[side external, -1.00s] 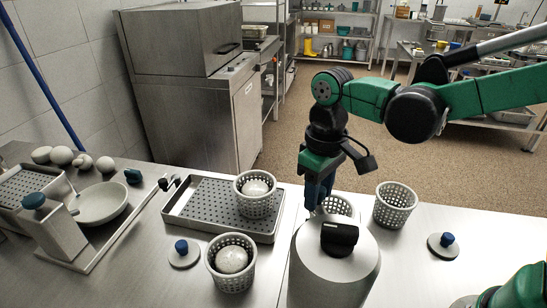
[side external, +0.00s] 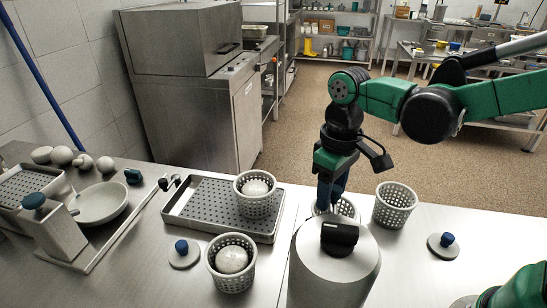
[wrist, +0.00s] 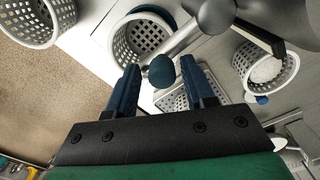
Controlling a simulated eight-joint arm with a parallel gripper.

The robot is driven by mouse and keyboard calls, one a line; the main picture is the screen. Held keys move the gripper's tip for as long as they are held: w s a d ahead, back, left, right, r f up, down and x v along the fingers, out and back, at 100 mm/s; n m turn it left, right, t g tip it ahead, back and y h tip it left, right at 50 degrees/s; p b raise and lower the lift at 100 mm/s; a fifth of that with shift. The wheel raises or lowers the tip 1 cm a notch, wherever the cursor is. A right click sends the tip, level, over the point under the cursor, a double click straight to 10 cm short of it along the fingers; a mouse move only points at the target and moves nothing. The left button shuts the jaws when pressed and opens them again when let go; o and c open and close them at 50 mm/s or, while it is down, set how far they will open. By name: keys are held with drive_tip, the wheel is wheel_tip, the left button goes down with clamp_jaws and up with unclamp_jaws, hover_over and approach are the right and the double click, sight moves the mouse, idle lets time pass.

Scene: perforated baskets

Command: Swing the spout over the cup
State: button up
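A grey urn (side external: 335,275) with a black handle on top stands at the front of the table. In the wrist view a grey spout arm (wrist: 190,35) reaches from the upper right and ends in a teal ball knob (wrist: 162,71). My gripper (wrist: 159,66) is open, with its blue fingers apart on either side of the knob. In the side view my gripper (side external: 329,200) points down behind the urn, and its fingertips are partly hidden. An empty perforated basket (side external: 348,207) stands just behind the urn; it also shows beyond the fingers (wrist: 145,38). No plain cup can be told apart.
Another empty basket (side external: 395,205) stands to the right. Baskets holding pale balls stand on the perforated tray (side external: 190,215) and in front of it (side external: 232,283). Blue-knobbed discs lie left (side external: 184,258) and right (side external: 443,251). A dispenser (side external: 55,230) and bowl (side external: 100,203) are far left.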

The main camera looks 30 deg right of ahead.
drive_tip(key=o, duration=0.3)
drive_tip(key=shift+r, duration=0.1)
drive_tip(key=shift+r, duration=3.4)
drive_tip(key=shift+f, duration=0.15)
wheel_tip(320, 180, down, 6)
drive_tip(key=shift+f, duration=0.25)
drive_tip(key=shift+w+a+f, duration=0.1)
drive_tip(key=shift+w+a, duration=0.05)
drive_tip(key=shift+a, duration=0.1)
